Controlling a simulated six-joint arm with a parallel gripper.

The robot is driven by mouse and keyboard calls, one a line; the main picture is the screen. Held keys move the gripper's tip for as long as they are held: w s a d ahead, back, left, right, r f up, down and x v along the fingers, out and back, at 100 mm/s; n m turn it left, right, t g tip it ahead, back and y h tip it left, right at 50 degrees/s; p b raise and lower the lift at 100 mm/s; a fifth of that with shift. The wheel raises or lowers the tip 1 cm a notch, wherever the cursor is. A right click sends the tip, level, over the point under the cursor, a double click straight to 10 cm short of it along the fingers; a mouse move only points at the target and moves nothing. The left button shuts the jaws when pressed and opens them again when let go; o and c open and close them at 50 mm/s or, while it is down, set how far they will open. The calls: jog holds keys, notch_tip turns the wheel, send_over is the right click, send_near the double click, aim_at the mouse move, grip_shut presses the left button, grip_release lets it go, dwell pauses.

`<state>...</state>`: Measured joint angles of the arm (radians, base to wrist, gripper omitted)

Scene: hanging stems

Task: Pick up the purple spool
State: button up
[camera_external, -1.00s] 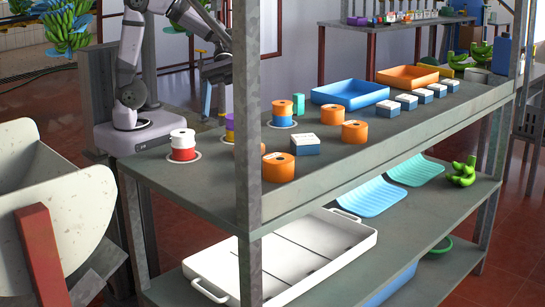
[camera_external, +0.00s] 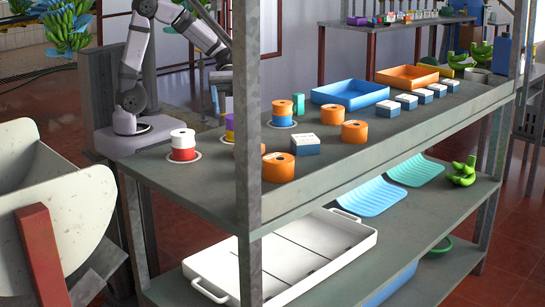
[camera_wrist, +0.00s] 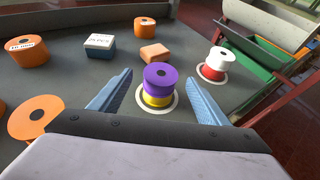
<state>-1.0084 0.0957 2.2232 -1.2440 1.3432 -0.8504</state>
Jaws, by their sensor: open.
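The purple spool (camera_wrist: 160,76) sits on top of a yellow spool (camera_wrist: 157,100), on a pale round marker on the grey bench. My gripper (camera_wrist: 159,80) is open, with one blue finger on each side of the stack in the wrist view. Neither finger appears to touch it, and nothing is held. In the external view the purple spool (camera_external: 229,123) shows just left of the front post, which partly covers it. My gripper is hidden behind that post there.
A white-on-red spool stack (camera_wrist: 215,64) stands right of the purple one. Orange spools (camera_wrist: 27,51), a blue-and-white box (camera_wrist: 99,45) and an orange block (camera_wrist: 154,53) lie around. Blue (camera_external: 350,93) and orange (camera_external: 407,76) trays stand farther along the bench. The post (camera_external: 247,150) rises at its front edge.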

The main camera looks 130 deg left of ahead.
aim_at(229, 118)
jog(key=shift+x, duration=2.4)
jog(key=shift+d+r, duration=0.15)
jog(key=shift+r, duration=0.05)
jog(key=c, duration=1.1)
